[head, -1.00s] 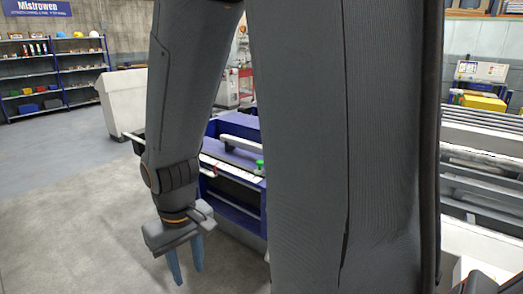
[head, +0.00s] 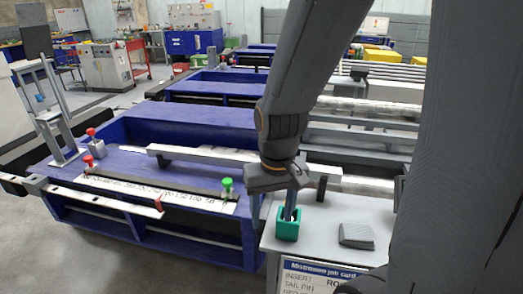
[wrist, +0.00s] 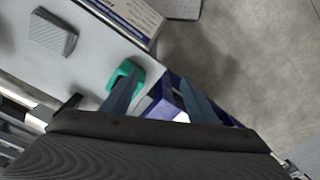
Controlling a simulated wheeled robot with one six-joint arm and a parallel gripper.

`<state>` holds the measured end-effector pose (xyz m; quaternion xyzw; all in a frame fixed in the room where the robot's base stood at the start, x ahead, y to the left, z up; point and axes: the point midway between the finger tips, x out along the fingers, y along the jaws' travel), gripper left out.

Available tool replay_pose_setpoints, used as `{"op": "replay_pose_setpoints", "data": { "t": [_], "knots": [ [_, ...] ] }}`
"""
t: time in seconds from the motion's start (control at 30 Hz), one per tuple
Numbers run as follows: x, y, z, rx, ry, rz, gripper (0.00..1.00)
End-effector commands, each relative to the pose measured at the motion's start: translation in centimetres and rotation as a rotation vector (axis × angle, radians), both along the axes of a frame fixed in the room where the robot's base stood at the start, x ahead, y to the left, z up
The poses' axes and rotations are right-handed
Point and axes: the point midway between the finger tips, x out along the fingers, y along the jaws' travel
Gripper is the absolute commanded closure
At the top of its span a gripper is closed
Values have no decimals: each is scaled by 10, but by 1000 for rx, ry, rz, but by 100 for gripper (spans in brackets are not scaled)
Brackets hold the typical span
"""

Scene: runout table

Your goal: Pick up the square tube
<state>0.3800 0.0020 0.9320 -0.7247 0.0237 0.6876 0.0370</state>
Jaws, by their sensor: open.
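The square tube appears to be the small teal hollow piece (head: 288,231), standing on the light grey table top near its left edge. My gripper (head: 291,207) points down right at it, with a fingertip overlapping the tube's upper opening in the head view. In the wrist view the two fingers are spread. The left finger overlaps the teal tube (wrist: 119,71), and the right finger is off to its right, past the table edge. Whether a finger is inside the tube or only above it, I cannot tell. The tube's inside is partly hidden.
A grey ridged block (head: 357,234) lies on the table right of the tube. A job card (head: 318,277) hangs at the table front. A blue bench with a long rail and green (head: 227,185) and red knobs stands close on the left.

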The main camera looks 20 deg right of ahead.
Motion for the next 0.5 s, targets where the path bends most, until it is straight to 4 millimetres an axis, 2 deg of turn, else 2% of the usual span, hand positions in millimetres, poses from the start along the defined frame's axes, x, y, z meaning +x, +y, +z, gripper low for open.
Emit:
{"op": "replay_pose_setpoints", "data": {
  "t": [0.07,0.17,0.3,0.4,0.5],
  "knots": [
    [21,6,3,40,8,-146,47],
    [63,7,7,128,27,-485,47],
    [137,-2,15,294,88,-1053,47],
    [188,-11,21,418,154,-1409,47],
    [229,-20,27,526,226,-1686,47]
  ]
}}
